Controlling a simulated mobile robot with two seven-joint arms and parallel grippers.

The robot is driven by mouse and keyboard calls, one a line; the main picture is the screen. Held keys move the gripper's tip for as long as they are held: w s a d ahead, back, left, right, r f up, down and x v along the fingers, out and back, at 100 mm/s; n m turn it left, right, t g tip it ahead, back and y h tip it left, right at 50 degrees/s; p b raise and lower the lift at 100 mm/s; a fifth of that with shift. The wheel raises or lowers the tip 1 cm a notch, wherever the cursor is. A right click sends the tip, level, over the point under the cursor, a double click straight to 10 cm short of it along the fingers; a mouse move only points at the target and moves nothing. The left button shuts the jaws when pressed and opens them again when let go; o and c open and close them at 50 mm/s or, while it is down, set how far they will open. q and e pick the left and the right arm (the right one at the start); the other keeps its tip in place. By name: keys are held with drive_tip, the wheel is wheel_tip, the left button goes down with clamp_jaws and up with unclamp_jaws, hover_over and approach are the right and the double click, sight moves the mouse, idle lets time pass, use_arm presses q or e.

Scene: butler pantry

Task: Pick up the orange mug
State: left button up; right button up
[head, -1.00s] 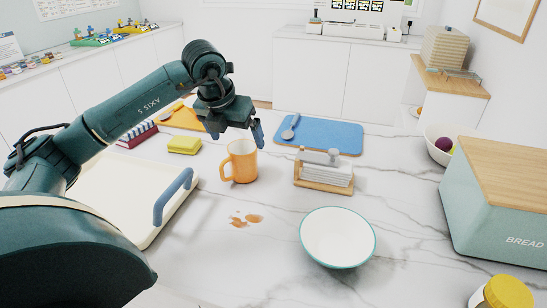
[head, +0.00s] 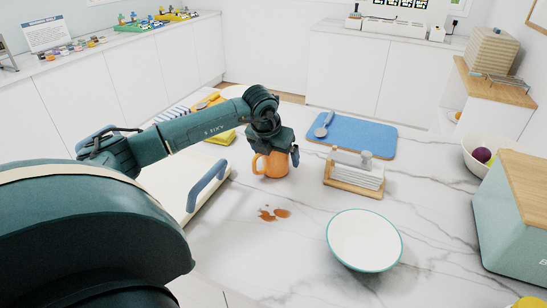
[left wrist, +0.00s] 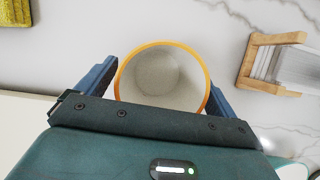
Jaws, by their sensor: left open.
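The orange mug (head: 271,166) stands upright on the marble counter, its handle toward the left in the head view. In the left wrist view I look down into the mug (left wrist: 162,77), which has a pale, empty-looking inside. My left gripper (head: 272,153) is right over the mug. Its blue fingers are open, one on each side of the rim, in the left wrist view (left wrist: 160,85). I cannot tell if either finger touches the mug. My right gripper is not in view.
A wooden napkin holder (head: 354,175) stands right of the mug, and a white bowl (head: 364,240) sits in front. A cream tray (head: 165,180) with blue handles lies left. A blue board (head: 352,134) with a spoon lies behind.

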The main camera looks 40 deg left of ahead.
use_arm(q)
drive_tip(key=shift+w+f, duration=0.15)
drive_tip(key=shift+f, duration=0.15)
drive_tip(key=shift+c, duration=0.2)
drive_tip(key=c, duration=1.2)
